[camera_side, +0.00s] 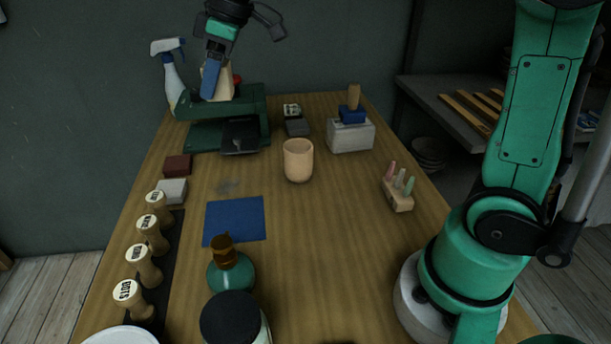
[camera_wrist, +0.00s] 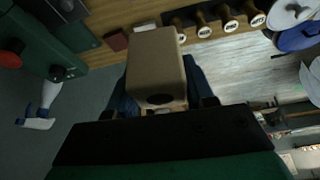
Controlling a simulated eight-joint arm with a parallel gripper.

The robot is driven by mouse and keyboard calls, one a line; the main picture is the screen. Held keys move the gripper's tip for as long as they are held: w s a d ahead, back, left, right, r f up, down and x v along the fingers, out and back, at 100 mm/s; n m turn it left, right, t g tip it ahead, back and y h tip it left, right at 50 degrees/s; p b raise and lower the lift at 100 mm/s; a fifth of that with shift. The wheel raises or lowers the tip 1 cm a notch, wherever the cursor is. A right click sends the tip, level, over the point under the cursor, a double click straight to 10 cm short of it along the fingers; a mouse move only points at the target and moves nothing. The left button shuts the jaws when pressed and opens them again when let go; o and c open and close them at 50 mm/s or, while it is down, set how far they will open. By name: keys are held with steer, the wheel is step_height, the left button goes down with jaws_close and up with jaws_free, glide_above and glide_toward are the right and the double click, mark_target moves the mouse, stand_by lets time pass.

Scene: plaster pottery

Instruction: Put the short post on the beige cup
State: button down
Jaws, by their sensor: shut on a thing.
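My gripper (camera_side: 213,82) is at the back left in the side view, raised near the top of a green press. Its blue fingers are shut on a beige, block-like piece, which I take for the short post (camera_wrist: 156,62). In the wrist view the piece has a dark round spot on the side facing the camera, and blue fingers show on both sides. In the side view a finger partly hides it. The beige cup (camera_side: 298,161) stands upright on the table's middle, apart from my gripper and to its right. I cannot see the cup in the wrist view.
The green press (camera_side: 258,103) and a spray bottle (camera_side: 173,78) stand at the back left. A grey block with a blue-and-wood stamp (camera_side: 351,134) is behind the cup. A peg holder (camera_side: 398,196) is to its right. Labelled wooden stamps (camera_side: 145,265) line the left edge.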

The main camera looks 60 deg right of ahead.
steer(key=s+d+r+m+h, duration=0.1)
steer(key=s+d+r+m, duration=0.15)
steer(key=d, duration=0.45)
steer(key=s+d+r+m, duration=0.1)
steer(key=d+r, duration=0.2)
steer(key=d, duration=0.4)
glide_toward(288, 144)
steer(key=shift+t, duration=0.4)
steer(key=x, duration=0.6)
steer(key=shift+s+a+f, duration=0.1)
steer(key=shift+s+f, duration=0.1)
steer(key=shift+s, duration=0.1)
steer(key=shift+c, duration=1.6)
jaws_free()
steer(key=shift+f, duration=0.15)
